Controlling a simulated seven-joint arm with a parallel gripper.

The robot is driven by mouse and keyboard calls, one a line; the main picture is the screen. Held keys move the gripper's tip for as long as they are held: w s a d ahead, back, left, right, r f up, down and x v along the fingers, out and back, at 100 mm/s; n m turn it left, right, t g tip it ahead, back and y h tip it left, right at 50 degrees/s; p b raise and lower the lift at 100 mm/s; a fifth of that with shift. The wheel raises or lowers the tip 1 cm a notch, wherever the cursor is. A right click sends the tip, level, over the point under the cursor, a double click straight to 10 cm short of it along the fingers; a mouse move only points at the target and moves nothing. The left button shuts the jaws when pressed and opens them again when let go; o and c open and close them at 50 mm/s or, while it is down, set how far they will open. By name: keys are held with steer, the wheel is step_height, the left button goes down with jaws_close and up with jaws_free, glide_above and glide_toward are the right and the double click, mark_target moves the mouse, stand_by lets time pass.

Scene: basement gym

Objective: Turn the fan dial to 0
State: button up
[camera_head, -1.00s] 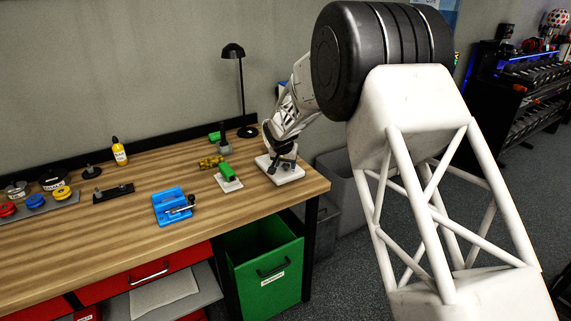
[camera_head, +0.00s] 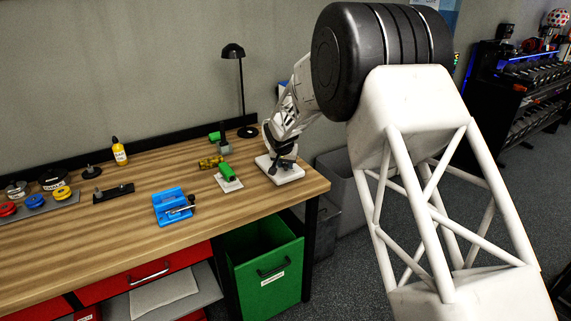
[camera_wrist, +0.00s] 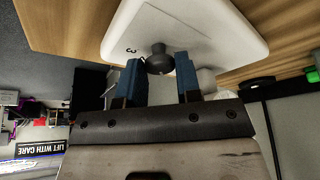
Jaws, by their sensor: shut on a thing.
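The fan dial is a dark round knob (camera_wrist: 157,58) on a white plate with rounded corners (camera_wrist: 230,28). A "3" is marked on the plate to the left of the knob in the wrist view. My gripper (camera_wrist: 158,74) has its two blue fingers on either side of the knob and is shut on it. In the head view, the white plate (camera_head: 290,177) lies near the right end of the workbench, with my gripper (camera_head: 281,165) over it. The dial itself is mostly hidden there by my gripper. I cannot read which number the dial points to.
A green block on a white pad (camera_head: 229,184) and a yellow cylinder (camera_head: 211,162) lie just left of the plate. A blue fixture (camera_head: 172,206) stands farther left. A black lamp (camera_head: 240,90) stands behind. The bench edge is close on the right.

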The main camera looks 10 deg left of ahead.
steer(key=shift+n, duration=0.5)
steer(key=shift+d+n+y, duration=0.2)
steer(key=shift+n+y, duration=0.7)
steer(key=shift+n, duration=1)
steer(key=shift+w+n+g+y, duration=0.1)
steer(key=shift+n+g+y, duration=0.5)
steer(key=shift+n, duration=1.5)
steer(key=o, duration=0.9)
steer(key=shift+v, duration=3.9)
steer(key=shift+d, duration=0.15)
